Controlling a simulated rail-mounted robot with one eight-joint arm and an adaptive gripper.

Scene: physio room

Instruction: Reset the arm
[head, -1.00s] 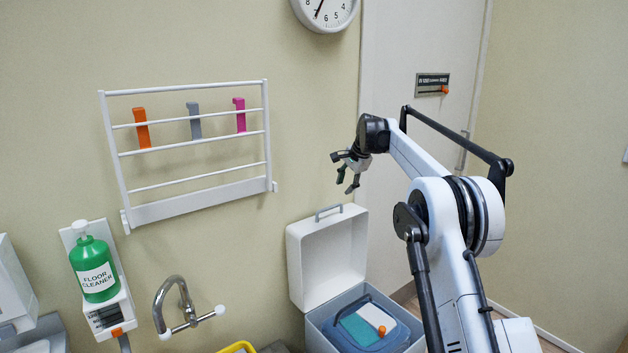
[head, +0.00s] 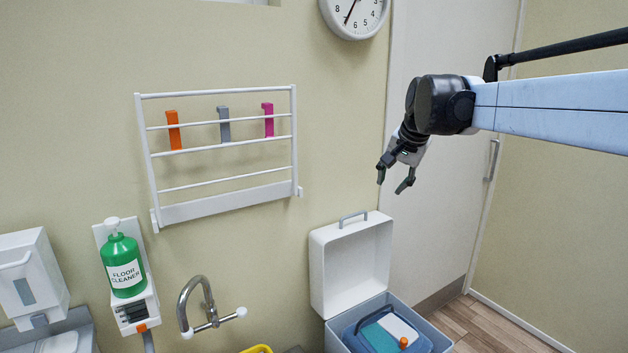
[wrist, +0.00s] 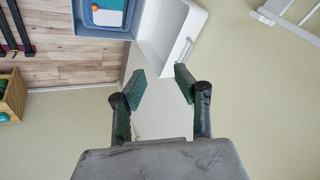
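My gripper (head: 394,183) hangs in the air in the head view, above and to the right of the open white case, with its fingers pointing down. In the wrist view its two green-padded fingers (wrist: 157,84) are spread apart with nothing between them. My arm reaches in from the right edge of the head view. The rest of the arm is out of view.
The open case (head: 352,265) with a blue lidded box (head: 366,345) stands below. A white wall rack (head: 225,202) holds orange, grey and pink clips. A floor cleaner bottle (head: 124,265) and a tap (head: 207,305) are at lower left. Wooden floor (head: 520,335) shows at lower right.

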